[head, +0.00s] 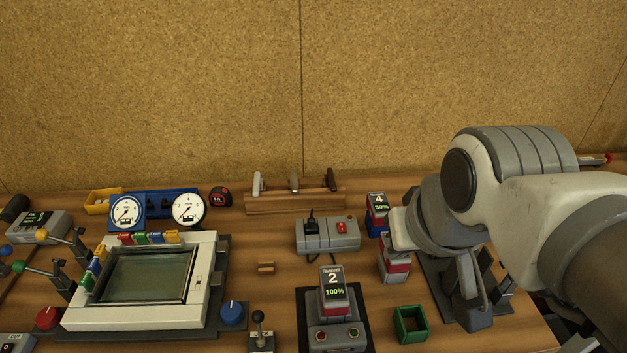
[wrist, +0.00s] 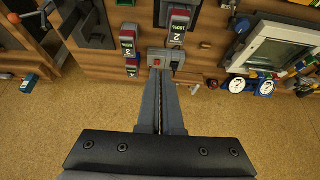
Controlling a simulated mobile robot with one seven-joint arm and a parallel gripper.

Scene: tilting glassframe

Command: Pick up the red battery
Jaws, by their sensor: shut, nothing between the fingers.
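Several red-and-grey batteries stand on the bench; which one is meant I cannot tell. One marked 2 and 100% (head: 334,288) stands upright in a dark charger at the front; it also shows in the wrist view (wrist: 178,25). One marked 4 and 20% (head: 377,206) stands farther back, with blue below it. Another red-and-grey one (head: 394,262) stands just in front of it, partly covered by my arm. My gripper (wrist: 166,75) is shut and empty, its fingers held together above the bench. In the head view its fingertips cannot be made out.
A green open box (head: 410,324) is at the front. A dark slotted stand (head: 433,272) is under my arm. A screen panel (head: 142,275) and gauges (head: 188,209) fill the left.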

